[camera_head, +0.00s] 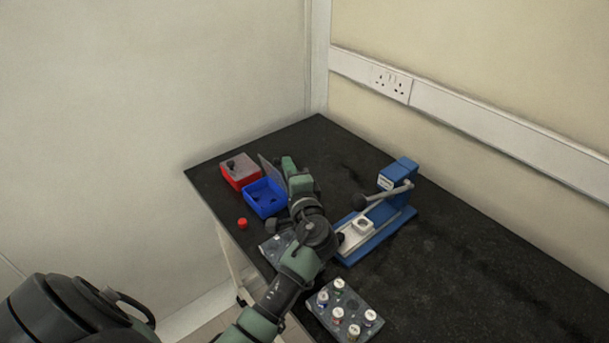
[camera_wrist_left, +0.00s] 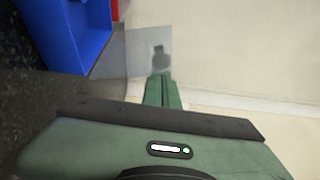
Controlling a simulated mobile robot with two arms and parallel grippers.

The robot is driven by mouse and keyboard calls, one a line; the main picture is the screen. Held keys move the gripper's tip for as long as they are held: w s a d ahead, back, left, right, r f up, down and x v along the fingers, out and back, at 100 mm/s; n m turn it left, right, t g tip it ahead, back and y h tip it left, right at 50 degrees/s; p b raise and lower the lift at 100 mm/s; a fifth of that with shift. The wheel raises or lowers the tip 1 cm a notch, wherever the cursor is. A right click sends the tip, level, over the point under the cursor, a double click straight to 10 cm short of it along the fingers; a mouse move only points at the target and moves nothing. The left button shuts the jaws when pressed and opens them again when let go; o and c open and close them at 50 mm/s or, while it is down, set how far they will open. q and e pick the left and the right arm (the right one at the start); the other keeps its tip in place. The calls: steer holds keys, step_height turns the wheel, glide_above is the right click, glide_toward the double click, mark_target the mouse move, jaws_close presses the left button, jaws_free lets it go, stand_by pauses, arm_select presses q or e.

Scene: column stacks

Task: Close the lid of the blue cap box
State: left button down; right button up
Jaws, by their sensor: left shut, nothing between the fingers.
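The blue cap box (camera_head: 264,212) stands on the black table's far left part, its top uncovered and its inside showing. Its grey see-through lid (camera_head: 269,167) stands raised at the box's right, far side. In the left wrist view the blue box (camera_wrist_left: 76,40) is at upper left, and the lid (camera_wrist_left: 138,61) with a dark knob is right of it. My left gripper (camera_head: 289,165) is shut and empty beside the lid, on its right. Its fingers (camera_wrist_left: 161,80) overlap the lid's lower edge in the wrist view; I cannot tell whether they touch. My right gripper is not in view.
A red box (camera_head: 229,177) with its lid down stands left of the blue box. A red cap (camera_head: 242,222) lies in front. A blue press (camera_head: 385,222) stands right of my arm. A rack (camera_head: 326,313) with several vials is nearer. The table's right side is clear.

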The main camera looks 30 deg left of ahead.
mark_target(274, 171)
arm_select(q)
steer(key=shift+s+a, duration=0.4)
steer(key=shift+s, duration=0.15)
steer(key=shift+s+a+f, duration=0.1)
steer(key=shift+s+a, duration=0.1)
steer(key=shift+s, duration=0.1)
steer(key=shift+s+a+f, duration=0.15)
steer(key=shift+s+a, duration=0.15)
steer(key=shift+s, duration=0.5)
steer(key=shift+s+a+f, duration=0.1)
steer(key=shift+s+f, duration=0.1)
steer(key=shift+s, duration=0.25)
steer(key=shift+s+a+f+b, duration=0.25)
steer(key=shift+s+f+b, duration=0.25)
steer(key=shift+s, duration=0.15)
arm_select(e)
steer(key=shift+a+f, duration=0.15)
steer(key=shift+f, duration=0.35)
arm_select(q)
steer(key=shift+s, duration=0.1)
